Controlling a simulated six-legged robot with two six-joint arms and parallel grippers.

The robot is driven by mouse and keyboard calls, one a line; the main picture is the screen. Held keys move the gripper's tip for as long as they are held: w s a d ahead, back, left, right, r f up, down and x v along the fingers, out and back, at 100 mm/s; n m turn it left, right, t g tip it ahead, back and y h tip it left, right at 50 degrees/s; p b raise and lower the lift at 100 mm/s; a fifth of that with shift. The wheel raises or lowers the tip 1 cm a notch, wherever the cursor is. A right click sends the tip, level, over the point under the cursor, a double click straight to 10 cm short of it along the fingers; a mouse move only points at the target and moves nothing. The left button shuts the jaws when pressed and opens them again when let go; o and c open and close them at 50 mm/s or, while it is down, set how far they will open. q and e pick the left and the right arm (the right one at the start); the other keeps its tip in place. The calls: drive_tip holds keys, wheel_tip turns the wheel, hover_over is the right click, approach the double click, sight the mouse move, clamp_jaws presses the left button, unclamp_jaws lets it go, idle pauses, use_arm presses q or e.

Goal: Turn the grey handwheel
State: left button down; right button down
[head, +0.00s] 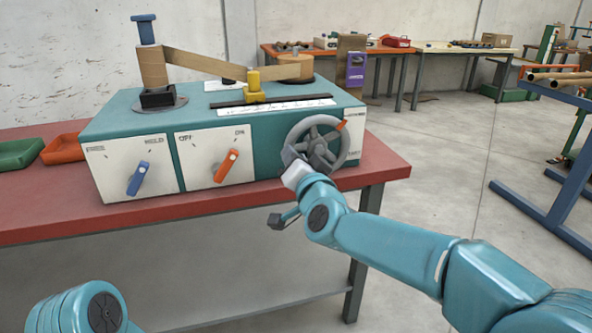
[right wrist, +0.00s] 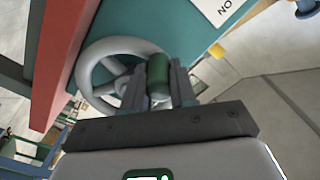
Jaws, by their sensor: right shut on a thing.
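The grey handwheel (head: 319,143) is on the front right of a teal winder machine (head: 268,156), with spokes and an orange mark (head: 341,126) at its upper right rim. My right gripper (head: 312,157) is at the lower left of the wheel. In the right wrist view, its fingers (right wrist: 159,83) are shut around a dark green cylindrical handle (right wrist: 158,72) standing out from the wheel (right wrist: 96,50). The fingers hide part of the wheel. My left gripper is out of view; only a piece of my left arm shows at the bottom left.
A blue lever (head: 138,178) and an orange lever (head: 226,165) are on white panels left of the wheel. The machine stands on a red table (head: 200,209). Green (head: 22,153) and orange (head: 63,149) trays lie at the left.

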drive_tip(key=shift+d+r+m, duration=0.1)
drive_tip(key=shift+r+m, duration=0.55)
drive_tip(key=shift+m, duration=0.55)
drive_tip(key=c, duration=0.9)
unclamp_jaws()
drive_tip(key=shift+r, duration=0.1)
drive_tip(key=shift+d, duration=0.1)
drive_tip(key=v, duration=1.6)
drive_tip(key=shift+s, duration=0.1)
